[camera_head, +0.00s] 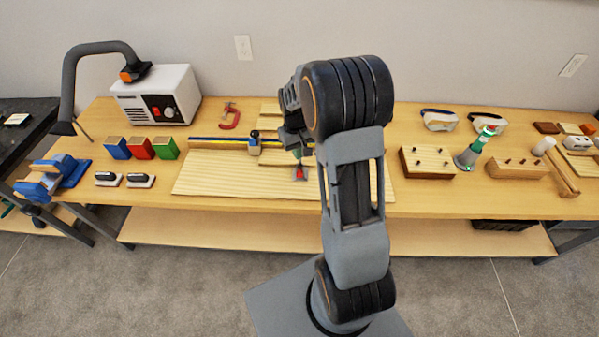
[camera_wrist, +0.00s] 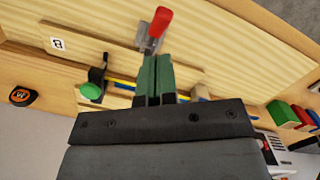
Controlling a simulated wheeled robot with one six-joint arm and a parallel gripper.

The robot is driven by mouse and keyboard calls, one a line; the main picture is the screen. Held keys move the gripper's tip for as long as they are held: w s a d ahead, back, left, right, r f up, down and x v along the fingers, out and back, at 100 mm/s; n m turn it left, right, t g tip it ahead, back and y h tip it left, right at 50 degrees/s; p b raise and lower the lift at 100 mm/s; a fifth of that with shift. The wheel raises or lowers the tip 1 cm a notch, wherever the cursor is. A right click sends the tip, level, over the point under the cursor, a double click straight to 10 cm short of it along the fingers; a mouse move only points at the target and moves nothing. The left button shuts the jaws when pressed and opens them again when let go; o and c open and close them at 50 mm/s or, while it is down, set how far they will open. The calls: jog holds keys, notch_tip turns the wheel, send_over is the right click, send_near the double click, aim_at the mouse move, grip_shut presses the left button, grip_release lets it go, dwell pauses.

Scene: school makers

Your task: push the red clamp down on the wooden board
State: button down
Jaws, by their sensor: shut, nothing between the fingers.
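The red clamp (camera_head: 300,174) is on the light wooden board (camera_head: 215,178) in the head view, just below my gripper (camera_head: 297,152). In the wrist view its red handle (camera_wrist: 159,22) tilts up from a grey metal base. My gripper (camera_wrist: 157,66) shows there with its dark green fingers together and nothing between them. The fingertips are close to the clamp's metal base; I cannot tell whether they touch it. My arm hides part of the board in the head view.
A blue-and-black tool (camera_head: 254,143) stands beside a long yellow-and-blue strip behind the clamp. A red C-clamp (camera_head: 230,117) lies farther back. Blue, red and green blocks (camera_head: 141,148) stand left; a wooden block with pegs (camera_head: 428,162) stands right. The board's front left is clear.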

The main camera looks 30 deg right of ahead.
aim_at(298, 171)
jog(key=shift+f, duration=0.1)
jog(key=shift+s+f+b, duration=0.2)
jog(key=shift+f+b, duration=1.15)
jog(key=shift+f, duration=0.35)
jog(key=shift+s+f+b, duration=0.15)
jog(key=shift+f+b, duration=1.15)
jog(key=shift+f, duration=0.4)
jog(key=shift+f, duration=0.2)
notch_tip(298, 171, down, 4)
jog(key=b, duration=0.3)
jog(key=shift+w+r, duration=0.15)
jog(key=shift+w+r+p, duration=0.2)
jog(key=shift+w+p, duration=0.05)
jog(key=shift+w, duration=0.45)
jog(key=shift+w+r+p, duration=0.2)
jog(key=shift+w, duration=0.45)
